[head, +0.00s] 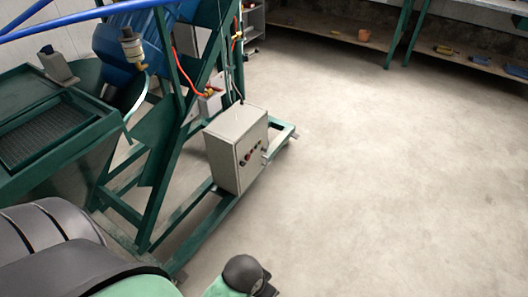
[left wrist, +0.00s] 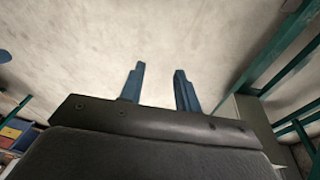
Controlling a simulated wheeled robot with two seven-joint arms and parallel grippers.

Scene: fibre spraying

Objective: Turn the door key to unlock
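A grey control box (head: 227,160) is mounted on the green frame in the middle of the head view. Its door face (head: 252,150) is turned to the right and carries several small dark and red buttons. A small light protrusion (head: 264,155) shows near the door's right edge. It is too small to tell whether it is the key. The door looks closed. My left gripper (left wrist: 159,67) shows in the left wrist view with its two blue fingers apart and nothing between them. It is not clearly seen in the head view. My right gripper is not in view.
A green machine frame (head: 160,190) with a blue drum (head: 125,45) and a green hopper (head: 50,125) fills the left side. Hoses and cables run above the box. The concrete floor (head: 390,180) right of the box is clear. Shelves (head: 345,38) stand at the back.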

